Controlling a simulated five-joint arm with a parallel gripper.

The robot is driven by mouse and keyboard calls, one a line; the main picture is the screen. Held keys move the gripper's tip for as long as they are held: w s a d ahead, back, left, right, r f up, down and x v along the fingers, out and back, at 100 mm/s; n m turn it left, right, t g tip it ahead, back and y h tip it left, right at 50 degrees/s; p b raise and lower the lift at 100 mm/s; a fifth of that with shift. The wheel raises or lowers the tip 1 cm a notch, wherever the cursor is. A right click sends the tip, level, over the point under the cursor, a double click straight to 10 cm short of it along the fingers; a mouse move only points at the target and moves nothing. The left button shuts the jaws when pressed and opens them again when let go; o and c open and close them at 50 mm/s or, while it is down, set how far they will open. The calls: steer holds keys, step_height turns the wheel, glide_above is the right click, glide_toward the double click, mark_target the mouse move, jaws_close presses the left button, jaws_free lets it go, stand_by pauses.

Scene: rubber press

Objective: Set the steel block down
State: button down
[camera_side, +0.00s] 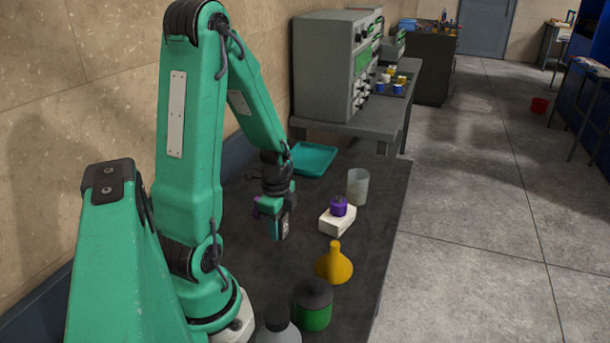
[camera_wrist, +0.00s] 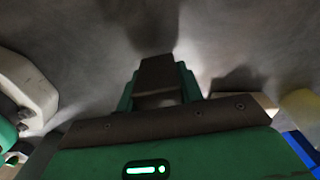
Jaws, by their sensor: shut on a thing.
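My gripper (camera_side: 279,230) hangs pointing down over the dark bench, left of the white block with the purple knob. It is shut on the steel block (camera_wrist: 157,74), which shows in the wrist view as a dark grey-brown piece between the green fingers. In the side view the block is small and mostly hidden by the fingers. A dark shadow lies on the grey surface just beyond it in the wrist view. I cannot tell whether the block touches the bench.
A white block with a purple knob (camera_side: 338,212), a clear beaker (camera_side: 357,187), a yellow funnel-shaped thing (camera_side: 333,263), a green jar (camera_side: 313,305) and a grey bottle (camera_side: 278,330) stand along the bench's right side. A teal tray (camera_side: 312,160) lies behind. Bare bench surrounds the gripper's front.

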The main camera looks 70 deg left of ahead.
steer(key=shift+f, duration=1.1)
steer(key=shift+f, duration=0.2)
steer(key=c, duration=0.9)
jaws_free()
steer(key=shift+r, duration=0.15)
steer(key=shift+r, duration=6.05)
